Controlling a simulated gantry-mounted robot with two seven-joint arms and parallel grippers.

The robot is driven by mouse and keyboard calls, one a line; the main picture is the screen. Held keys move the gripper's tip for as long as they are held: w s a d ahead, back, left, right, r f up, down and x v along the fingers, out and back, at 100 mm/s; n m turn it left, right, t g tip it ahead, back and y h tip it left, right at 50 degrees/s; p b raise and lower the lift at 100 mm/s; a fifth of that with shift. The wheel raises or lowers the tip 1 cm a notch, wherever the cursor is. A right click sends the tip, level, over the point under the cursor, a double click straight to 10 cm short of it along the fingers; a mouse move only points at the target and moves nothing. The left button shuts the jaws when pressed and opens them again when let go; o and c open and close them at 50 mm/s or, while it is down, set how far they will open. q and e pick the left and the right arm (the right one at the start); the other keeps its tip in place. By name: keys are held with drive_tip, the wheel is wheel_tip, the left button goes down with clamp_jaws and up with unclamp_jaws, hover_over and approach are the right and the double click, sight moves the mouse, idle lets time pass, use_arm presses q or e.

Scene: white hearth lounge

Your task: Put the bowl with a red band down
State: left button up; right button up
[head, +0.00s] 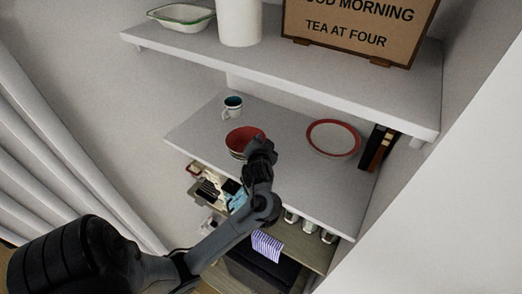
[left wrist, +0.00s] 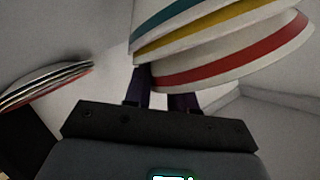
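The bowl with a red band (left wrist: 240,60) fills the upper right of the left wrist view, close to my left gripper (left wrist: 160,88). Its red inside (head: 243,135) shows in the head view, over the middle shelf. My left gripper (head: 262,150) is at the bowl's near right edge. Its fingers are close together with the bowl's rim at them; the bowl hides the fingertips. Bowls with a yellow band (left wrist: 205,38) and a teal band (left wrist: 170,20) are stacked against it, with little or no gap. My right gripper is not in view.
A red-rimmed plate (head: 333,138) tops a stack at right on the middle shelf (head: 290,133); books (head: 377,148) stand beyond it. A mug (head: 232,107) stands at the back left. The upper shelf (head: 250,55) overhangs, carrying a sign (head: 350,35). Bare shelf lies between bowls and plates.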

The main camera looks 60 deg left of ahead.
use_arm(q)
drive_tip(key=r+v, duration=0.1)
drive_tip(key=v, duration=1)
drive_tip(key=d+f+m+t+h+p, duration=0.1)
drive_tip(key=d+f+m+h, duration=0.1)
drive_tip(key=d+f+h, duration=0.4)
drive_tip(key=d+f+m+t+h, duration=0.1)
drive_tip(key=d+f+m+h, duration=0.15)
drive_tip(key=d, duration=0.55)
drive_tip(key=s+d+f+g+h, duration=0.1)
drive_tip(key=s+d+f+g, duration=0.2)
drive_tip(key=s, duration=0.3)
drive_tip(key=s+d+f+m+g+h, duration=0.1)
drive_tip(key=s+d+f+g+h, duration=0.1)
drive_tip(key=s+f, duration=0.4)
drive_tip(key=s+d+g, duration=0.1)
drive_tip(key=d, duration=0.1)
drive_tip(key=shift+s+d+g, duration=0.2)
drive_tip(key=shift+d+g, duration=0.1)
drive_tip(key=shift+f, duration=0.25)
wheel_tip(320, 180, down, 29)
drive_tip(key=b, duration=2.9)
drive_tip(key=shift+r, duration=0.15)
